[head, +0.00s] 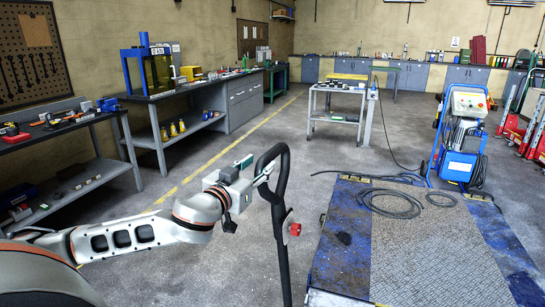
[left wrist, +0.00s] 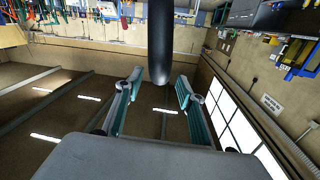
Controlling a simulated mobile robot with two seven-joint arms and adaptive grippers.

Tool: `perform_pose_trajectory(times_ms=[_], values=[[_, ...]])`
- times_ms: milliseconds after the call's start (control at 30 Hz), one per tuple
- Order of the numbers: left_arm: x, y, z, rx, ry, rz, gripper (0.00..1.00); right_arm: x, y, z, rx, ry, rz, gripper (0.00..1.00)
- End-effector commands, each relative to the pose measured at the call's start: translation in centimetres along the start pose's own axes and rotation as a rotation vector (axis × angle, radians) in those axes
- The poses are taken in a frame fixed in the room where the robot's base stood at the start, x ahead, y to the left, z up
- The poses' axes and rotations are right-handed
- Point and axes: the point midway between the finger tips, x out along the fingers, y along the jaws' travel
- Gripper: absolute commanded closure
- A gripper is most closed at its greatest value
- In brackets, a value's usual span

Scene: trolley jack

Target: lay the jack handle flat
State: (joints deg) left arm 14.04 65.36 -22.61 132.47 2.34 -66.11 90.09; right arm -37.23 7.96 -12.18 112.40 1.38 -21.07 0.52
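The black jack handle (head: 279,225) stands upright in the head view, with a curved loop at its top and a red knob (head: 295,229) on its right side. Its lower end runs out of the bottom of the picture. My left gripper (head: 263,174) is at the loop, coming from the left. In the left wrist view, my left gripper (left wrist: 157,90) has its fingers spread apart. The black handle (left wrist: 160,42) comes down from the top edge and ends about between the fingertips, with gaps on both sides. My right gripper is not in view.
A blue ramp platform (head: 340,250) with a metal plate and coiled hoses lies right of the handle. A grey cart (head: 337,105) and a blue wheeled machine (head: 460,135) stand behind. Workbenches (head: 65,180) line the left. The floor between is clear.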

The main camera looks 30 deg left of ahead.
Motion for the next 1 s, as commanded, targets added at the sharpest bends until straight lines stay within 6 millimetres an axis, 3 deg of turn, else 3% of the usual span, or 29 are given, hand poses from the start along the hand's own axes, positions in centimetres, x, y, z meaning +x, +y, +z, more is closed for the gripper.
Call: perform_pose_trajectory(times_ms=[500, 933, 1000], values=[[6.1, 0.0, 0.0, 0.000, -0.001, 0.000, 0.62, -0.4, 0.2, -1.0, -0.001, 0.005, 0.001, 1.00], [6.8, 0.1, 0.1, 0.001, -0.002, 0.001, 0.62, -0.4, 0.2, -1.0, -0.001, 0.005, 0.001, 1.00], [6.8, 0.1, 0.1, 0.001, -0.002, 0.001, 0.80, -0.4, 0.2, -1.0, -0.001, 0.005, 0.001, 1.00]])
